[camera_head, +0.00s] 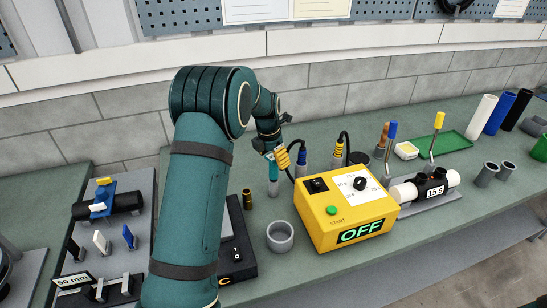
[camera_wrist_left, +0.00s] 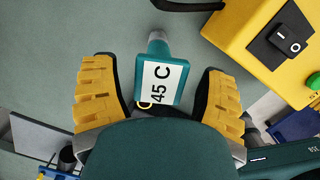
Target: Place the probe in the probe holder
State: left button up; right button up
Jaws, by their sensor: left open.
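A teal probe-like piece with a white "45 C" label (camera_wrist_left: 160,84) lies between the yellow fingers of my left gripper (camera_wrist_left: 160,72) in the left wrist view. The fingers are open, with a gap on each side of it. My right gripper is not in view.
A yellow box (camera_head: 322,232) reading "OFF" stands close right, with cables behind it. A green tray (camera_head: 452,142) lies back right.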

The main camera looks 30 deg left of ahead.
pick_arm(q)
notch_tip(320, 180, up, 12)
jog(key=s, duration=0.1)
jog(key=shift+s+a+p, duration=0.3)
jog(key=shift+s+p, duration=0.05)
jog(key=shift+p, duration=0.1)
dwell(0.5)
